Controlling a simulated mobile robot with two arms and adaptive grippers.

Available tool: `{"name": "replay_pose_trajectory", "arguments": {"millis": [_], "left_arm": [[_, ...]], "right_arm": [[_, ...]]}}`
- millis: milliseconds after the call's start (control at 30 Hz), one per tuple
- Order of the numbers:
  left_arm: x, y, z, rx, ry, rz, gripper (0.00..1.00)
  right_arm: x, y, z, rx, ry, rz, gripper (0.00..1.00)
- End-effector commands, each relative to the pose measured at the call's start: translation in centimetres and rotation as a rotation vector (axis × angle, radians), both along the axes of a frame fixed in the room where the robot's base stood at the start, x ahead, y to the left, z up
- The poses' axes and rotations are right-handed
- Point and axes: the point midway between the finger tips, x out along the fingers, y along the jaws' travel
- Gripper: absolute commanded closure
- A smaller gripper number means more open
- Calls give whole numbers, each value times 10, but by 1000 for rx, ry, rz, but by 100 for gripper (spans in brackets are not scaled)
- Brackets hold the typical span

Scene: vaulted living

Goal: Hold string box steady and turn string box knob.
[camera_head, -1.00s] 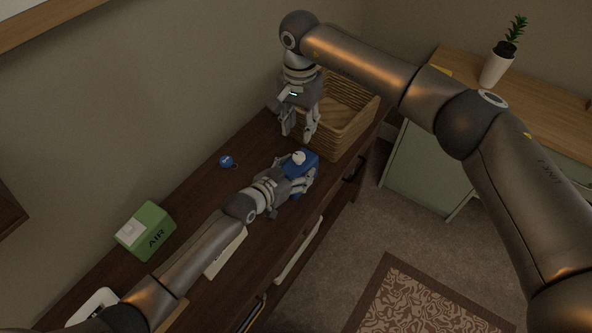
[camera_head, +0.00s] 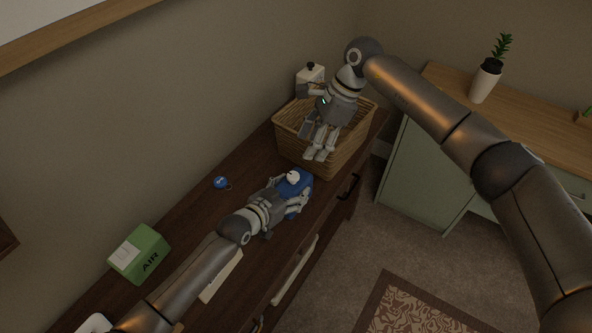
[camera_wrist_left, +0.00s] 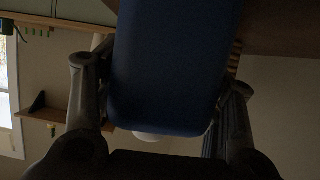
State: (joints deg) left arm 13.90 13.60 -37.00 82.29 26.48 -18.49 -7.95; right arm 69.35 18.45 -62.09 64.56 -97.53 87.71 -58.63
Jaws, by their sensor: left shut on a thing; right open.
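The string box is a blue box (camera_head: 303,183) on the dark wooden cabinet, in front of the wicker basket. Its white knob (camera_head: 292,177) shows on top. My left gripper (camera_head: 297,199) is shut on the box, with fingers along its sides. In the left wrist view the blue box (camera_wrist_left: 170,65) fills the middle between the fingers, and a white part (camera_wrist_left: 160,136), perhaps the knob, shows at its edge. My right gripper (camera_head: 319,154) is open and empty, above the basket's front, up and right of the knob and apart from it.
The wicker basket (camera_head: 292,142) stands just behind the box. A white container with a black knob (camera_head: 311,77) is behind the basket. A blue round tag (camera_head: 220,182) and a green AIR box (camera_head: 139,254) lie on the cabinet (camera_head: 190,220). A green desk (camera_head: 420,170) stands right.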

Motion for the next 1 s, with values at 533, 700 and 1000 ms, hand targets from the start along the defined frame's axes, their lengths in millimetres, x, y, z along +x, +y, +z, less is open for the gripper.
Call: {"name": "replay_pose_trajectory", "arguments": {"millis": [533, 700, 1000], "left_arm": [[0, 0, -1, 1, 2, 0, 66], [0, 0, -1, 1, 2, 0, 66], [0, 0, -1, 2, 2, 0, 66]], "right_arm": [[-7, 37, -90, -2, 1, 4, 49], [-7, 41, -100, -2, 0, 4, 49], [-7, 41, -101, -2, -1, 4, 51]]}}
